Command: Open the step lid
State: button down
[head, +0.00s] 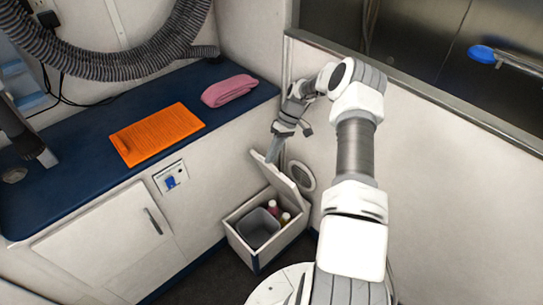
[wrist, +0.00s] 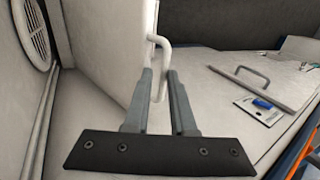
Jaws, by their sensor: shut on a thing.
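The step (head: 240,250) is a white box on the floor in the corner below the counter. Its lid (head: 288,190) is raised and tilted steeply, so the inside shows in the head view. My gripper (head: 272,150) is at the lid's upper edge. In the wrist view, my gripper (wrist: 160,76) is shut on the pale bar handle (wrist: 164,44) of the lid (wrist: 105,50). The fingers partly hide the handle. Inside the step are a grey bin (head: 256,228) and small bottles (head: 285,218).
A cabinet door (head: 105,240) is below. A round vent (head: 301,176) is on the wall behind the lid. A partition stands to the right.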

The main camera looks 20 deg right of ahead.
jog(key=c, duration=1.2)
grip_release()
jog(key=shift+s+d+f, duration=0.1)
jog(key=shift+d+f, duration=0.5)
jog(key=shift+f, duration=0.1)
jog(key=shift+o, duration=1.3)
jog(key=shift+f, duration=0.15)
jog(key=shift+a+r, duration=0.3)
jog(key=shift+a, duration=0.1)
